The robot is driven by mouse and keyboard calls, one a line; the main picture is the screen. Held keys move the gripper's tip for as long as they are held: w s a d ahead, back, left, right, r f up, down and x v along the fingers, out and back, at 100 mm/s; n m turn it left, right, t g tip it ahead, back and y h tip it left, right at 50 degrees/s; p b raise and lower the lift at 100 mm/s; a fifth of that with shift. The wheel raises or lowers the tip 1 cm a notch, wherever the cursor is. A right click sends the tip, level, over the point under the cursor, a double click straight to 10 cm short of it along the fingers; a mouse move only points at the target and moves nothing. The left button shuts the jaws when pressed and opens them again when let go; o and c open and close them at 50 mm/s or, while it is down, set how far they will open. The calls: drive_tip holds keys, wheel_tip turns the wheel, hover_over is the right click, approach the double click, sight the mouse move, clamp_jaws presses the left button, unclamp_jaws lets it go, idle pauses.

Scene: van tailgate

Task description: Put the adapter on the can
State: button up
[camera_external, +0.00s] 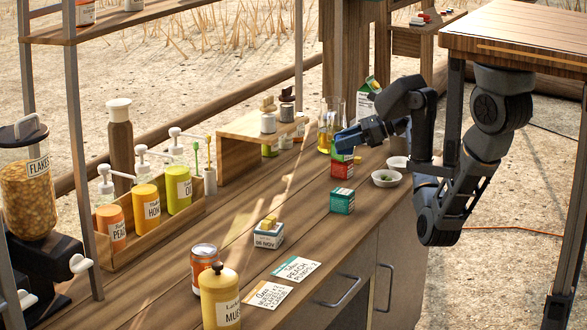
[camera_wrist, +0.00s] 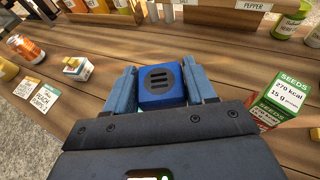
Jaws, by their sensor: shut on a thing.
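The adapter appears to be the blue block with dark slots on its top face (camera_wrist: 161,84); the task's name for it is not written on it. My gripper (camera_wrist: 163,88) is shut on it, with one blue finger on each side. In the external view my gripper (camera_external: 350,138) is above the counter, beside the stacked seed boxes, and the block is hard to tell from the blue fingers. The can (camera_external: 204,268) is orange with a pale label and metal top, upright near the counter's front left. It also shows at the wrist view's left (camera_wrist: 27,48). My gripper is well apart from it.
Green and red seed boxes (camera_external: 342,168) stand close to my gripper. The wooden middle is mostly clear.

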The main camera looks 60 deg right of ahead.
drive_tip(key=w+a+r+n+g+y, duration=0.1)
drive_tip(key=w+a+n+y, duration=0.15)
drive_tip(key=a, duration=0.35)
drive_tip(key=w+a+r+n+g+y, duration=0.1)
drive_tip(key=w+a+r, duration=0.15)
drive_tip(key=a, duration=0.35)
drive_tip(key=w+a+r+n+g+y, duration=0.1)
drive_tip(key=a+r+n+g+y, duration=0.15)
drive_tip(key=a, duration=0.95)
drive_tip(key=w+a+r+n+g+y, duration=0.1)
drive_tip(key=a+n+g, duration=0.25)
drive_tip(key=a, duration=0.85)
drive_tip(key=n+g, duration=0.3)
drive_tip(key=g, duration=0.1)
hover_over(204, 249)
wheel_tip(204, 249, down, 5)
drive_tip(key=shift+s+d+r, duration=0.1)
drive_tip(key=shift+a+f, duration=0.2)
drive_tip(key=shift+f, duration=2)
drive_tip(key=shift+f, duration=0.1)
drive_tip(key=o, duration=1.1)
drive_tip(key=shift+c, duration=0.2)
